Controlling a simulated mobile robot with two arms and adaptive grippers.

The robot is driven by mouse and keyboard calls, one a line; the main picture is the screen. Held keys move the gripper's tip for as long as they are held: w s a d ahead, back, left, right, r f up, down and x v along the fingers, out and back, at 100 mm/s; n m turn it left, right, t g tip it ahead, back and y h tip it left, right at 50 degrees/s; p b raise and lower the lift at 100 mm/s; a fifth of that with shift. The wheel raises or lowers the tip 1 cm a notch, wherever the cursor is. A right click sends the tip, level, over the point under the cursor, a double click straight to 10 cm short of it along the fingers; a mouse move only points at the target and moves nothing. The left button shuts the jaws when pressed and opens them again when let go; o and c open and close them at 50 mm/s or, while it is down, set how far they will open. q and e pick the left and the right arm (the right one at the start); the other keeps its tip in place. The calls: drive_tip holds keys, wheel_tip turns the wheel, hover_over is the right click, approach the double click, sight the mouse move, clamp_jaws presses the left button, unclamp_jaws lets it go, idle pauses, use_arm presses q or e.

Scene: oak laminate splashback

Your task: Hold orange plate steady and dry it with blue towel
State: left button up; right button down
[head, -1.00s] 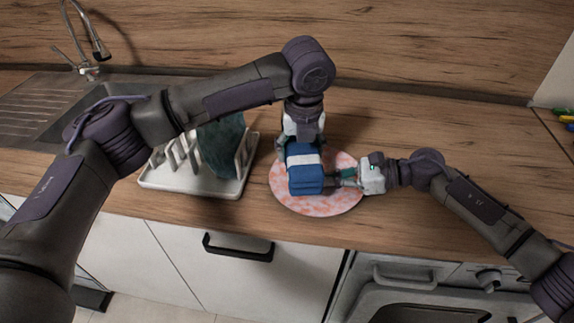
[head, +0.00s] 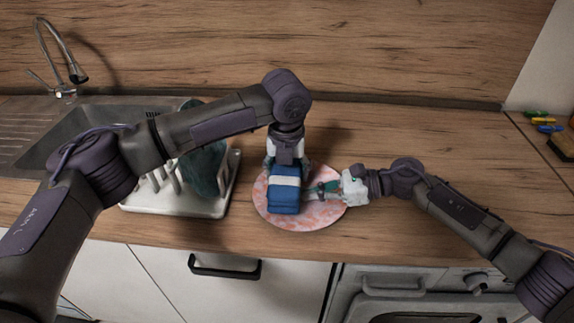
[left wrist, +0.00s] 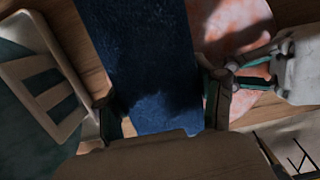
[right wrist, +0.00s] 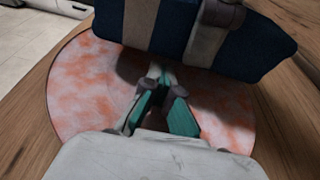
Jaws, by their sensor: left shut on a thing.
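The orange-and-white mottled plate (head: 325,212) lies flat on the wooden counter and also shows in the right wrist view (right wrist: 85,95). The blue towel (head: 284,203), folded with a white stripe, is over the plate's left part. It fills the middle of the left wrist view (left wrist: 140,50) and the top of the right wrist view (right wrist: 262,50). My left gripper (head: 287,163) is shut on the towel from above. Whether the towel touches the plate is unclear. My right gripper (head: 322,189) is low over the plate's right part, its fingers close together; whether they grip anything is unclear.
A white dish rack (head: 170,203) holding a dark green dish (head: 206,165) stands left of the plate. The sink (head: 75,140) and tap are beyond it. Coloured items (head: 547,128) lie at the far right. The counter right of the plate's back is clear.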

use_arm(q)
drive_tip(key=shift+f, duration=0.15)
idle(0.5)
drive_tip(key=shift+a, duration=0.15)
drive_tip(key=shift+a, duration=0.75)
drive_tip(key=shift+s+d, duration=0.1)
drive_tip(key=shift+d, duration=1.55)
drive_tip(key=shift+s+d+f, duration=0.1)
drive_tip(key=shift+d, duration=0.25)
drive_tip(key=shift+c, duration=0.5)
drive_tip(key=shift+a, duration=1.95)
drive_tip(key=shift+w, duration=0.2)
